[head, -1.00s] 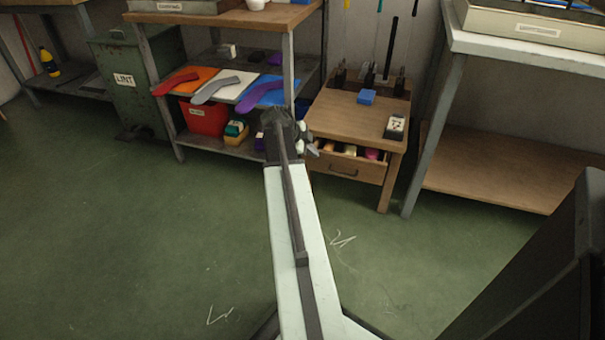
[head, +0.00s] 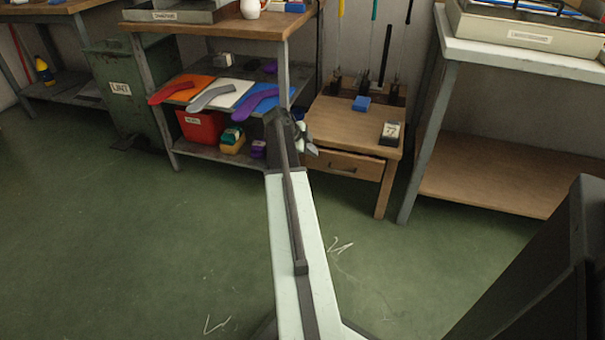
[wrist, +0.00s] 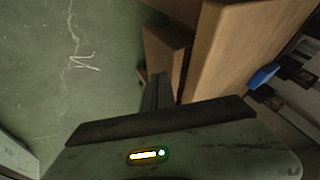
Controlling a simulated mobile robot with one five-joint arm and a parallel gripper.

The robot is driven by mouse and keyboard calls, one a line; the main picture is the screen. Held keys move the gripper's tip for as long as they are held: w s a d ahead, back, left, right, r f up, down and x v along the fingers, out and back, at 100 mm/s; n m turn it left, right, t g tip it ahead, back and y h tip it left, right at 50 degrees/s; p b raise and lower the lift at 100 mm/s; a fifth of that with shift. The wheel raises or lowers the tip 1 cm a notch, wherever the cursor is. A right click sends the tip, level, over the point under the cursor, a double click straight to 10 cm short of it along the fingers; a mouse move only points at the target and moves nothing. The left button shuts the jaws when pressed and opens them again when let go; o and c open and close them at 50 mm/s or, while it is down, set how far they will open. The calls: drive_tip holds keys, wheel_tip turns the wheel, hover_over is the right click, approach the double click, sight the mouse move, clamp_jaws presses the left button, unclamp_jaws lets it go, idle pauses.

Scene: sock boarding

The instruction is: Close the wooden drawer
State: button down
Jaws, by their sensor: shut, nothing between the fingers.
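The wooden drawer (head: 350,164) is in the front of the small wooden table (head: 352,122), in the head view. Its front sits close under the tabletop and its inside no longer shows. I cannot tell if it is fully flush. My gripper (head: 311,150) is at the left end of the drawer front, shut and empty. In the wrist view the shut fingers (wrist: 154,88) reach to the wooden front (wrist: 166,50). I cannot tell if they touch it.
A blue block (head: 361,104) and a small counter (head: 390,133) stand on the tabletop. A shelf unit (head: 285,70) with socks and a red bin (head: 201,126) is close on the left. A pale-topped bench (head: 500,50) is on the right.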

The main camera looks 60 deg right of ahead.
drive_tip(key=s+a+f+p+v, duration=0.1)
drive_tip(key=a+p+v, duration=0.1)
drive_tip(key=p+v, duration=0.6)
drive_tip(key=v, duration=0.3)
drive_tip(key=shift+a+r, duration=0.25)
drive_tip(key=c, duration=1.8)
unclamp_jaws()
drive_tip(key=shift+s+f, duration=0.1)
drive_tip(key=shift+o, duration=1.4)
drive_tip(key=shift+a+f+n, duration=0.15)
drive_tip(key=shift+a+n, duration=0.05)
drive_tip(key=shift+n, duration=0.1)
drive_tip(key=s+d+f+m+t+y, duration=0.1)
drive_tip(key=s+d+f+t+y, duration=0.15)
drive_tip(key=s+d, duration=0.3)
drive_tip(key=s+d+f+m+t+y, duration=0.1)
drive_tip(key=s+d+y, duration=0.2)
drive_tip(key=s+d, duration=0.3)
wheel_tip(320, 180, down, 8)
drive_tip(key=b, duration=0.7)
drive_tip(key=shift+s, duration=0.2)
